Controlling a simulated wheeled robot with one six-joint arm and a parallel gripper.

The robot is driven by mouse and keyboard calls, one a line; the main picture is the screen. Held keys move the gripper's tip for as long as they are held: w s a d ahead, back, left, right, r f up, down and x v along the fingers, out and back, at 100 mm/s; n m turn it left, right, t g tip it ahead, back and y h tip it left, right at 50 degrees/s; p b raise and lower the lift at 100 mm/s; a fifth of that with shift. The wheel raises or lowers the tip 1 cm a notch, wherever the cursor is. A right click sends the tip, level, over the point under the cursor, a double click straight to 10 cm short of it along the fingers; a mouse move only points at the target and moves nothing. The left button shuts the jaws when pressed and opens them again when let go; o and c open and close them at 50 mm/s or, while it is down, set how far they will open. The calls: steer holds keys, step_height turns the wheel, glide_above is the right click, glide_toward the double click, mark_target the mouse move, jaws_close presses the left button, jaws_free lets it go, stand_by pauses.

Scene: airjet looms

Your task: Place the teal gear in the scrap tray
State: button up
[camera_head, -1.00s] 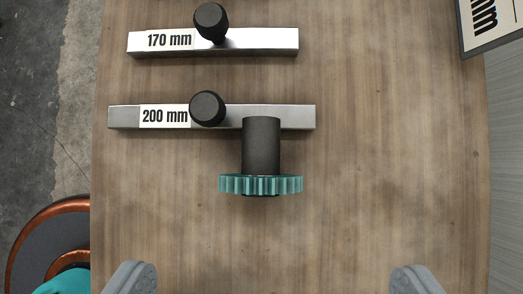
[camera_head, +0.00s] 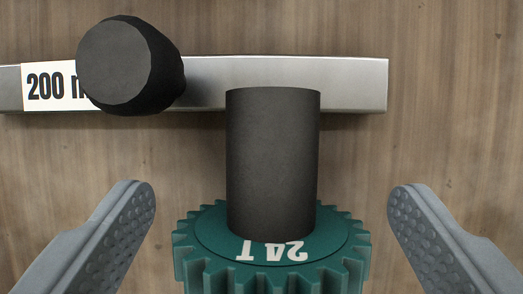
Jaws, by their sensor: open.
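The teal gear (camera_head: 270,268) sits on the wooden table at the bottom middle of the view, with "24T" in white on its face. A dark grey cylindrical hub (camera_head: 272,165) stands up from its centre. My gripper (camera_head: 268,190) is open, with one grey finger to the left of the gear and hub and one to the right. Neither finger visibly touches the gear. The gear's lower edge is cut off by the frame. The scrap tray cannot be made out in this view.
A metal bar (camera_head: 300,75) labelled 200 mm lies just behind the hub, with a black knob (camera_head: 125,65) on its left part. The wooden table (camera_head: 450,150) is bare to the right.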

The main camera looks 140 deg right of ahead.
steer(key=shift+w+a+f, duration=0.1)
steer(key=shift+w+f, duration=0.05)
steer(key=shift+f, duration=0.25)
steer(key=c, duration=1.2)
steer(key=shift+r, duration=0.1)
steer(key=shift+c, duration=0.2)
